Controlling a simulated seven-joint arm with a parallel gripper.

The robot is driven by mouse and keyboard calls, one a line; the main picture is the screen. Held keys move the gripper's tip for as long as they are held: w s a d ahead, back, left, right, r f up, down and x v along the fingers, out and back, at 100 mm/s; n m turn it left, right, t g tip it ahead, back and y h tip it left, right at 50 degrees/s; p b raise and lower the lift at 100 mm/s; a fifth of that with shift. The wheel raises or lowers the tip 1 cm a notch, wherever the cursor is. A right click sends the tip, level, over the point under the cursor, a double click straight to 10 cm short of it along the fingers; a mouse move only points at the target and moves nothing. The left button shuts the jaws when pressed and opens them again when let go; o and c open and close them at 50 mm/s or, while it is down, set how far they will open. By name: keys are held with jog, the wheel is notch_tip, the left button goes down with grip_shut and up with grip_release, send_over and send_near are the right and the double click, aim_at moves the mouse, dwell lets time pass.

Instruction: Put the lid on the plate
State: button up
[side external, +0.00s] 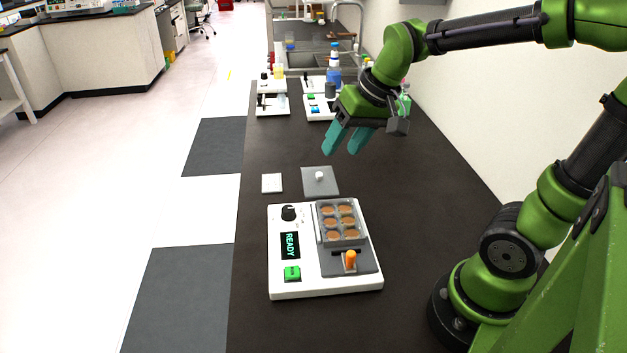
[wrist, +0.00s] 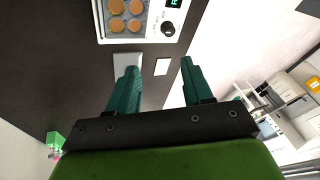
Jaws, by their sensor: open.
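The plate (side external: 340,237), with several round wells holding brown contents, sits on the white processor. It also shows at the top of the wrist view (wrist: 126,18). A flat grey square with a pale knob, which looks like the lid (side external: 329,188), lies on the dark bench just behind the processor. In the wrist view the lid (wrist: 124,60) is partly hidden by the left finger. My gripper (side external: 342,150) is open and empty, above the bench and beyond the lid. In the wrist view my gripper (wrist: 158,70) has its fingers spread apart.
The white processor (side external: 280,260) has a black knob, a display reading READY, a green button and an orange-tipped lever (side external: 350,260). A small white square (side external: 271,183) lies left of the lid. Other devices and bottles stand farther back, before a sink. The bench's left side is clear.

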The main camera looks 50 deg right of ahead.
jog(key=w+d+f+n+g, duration=0.1)
jog(key=w+d+f+g, duration=0.15)
jog(key=w+d, duration=0.55)
jog(key=n+g+h, duration=0.1)
jog(key=n+g, duration=0.1)
jog(key=n, duration=0.2)
send_over(319, 173)
jog(key=f, duration=1.2)
jog(key=shift+s+f, duration=0.2)
jog(key=shift+s, duration=0.15)
jog(key=shift+w+a+f, duration=0.1)
jog(key=shift+w+f, duration=0.05)
jog(key=shift+f, duration=1.45)
jog(key=shift+w+f, duration=0.15)
jog(key=shift+f, duration=1.45)
grip_shut()
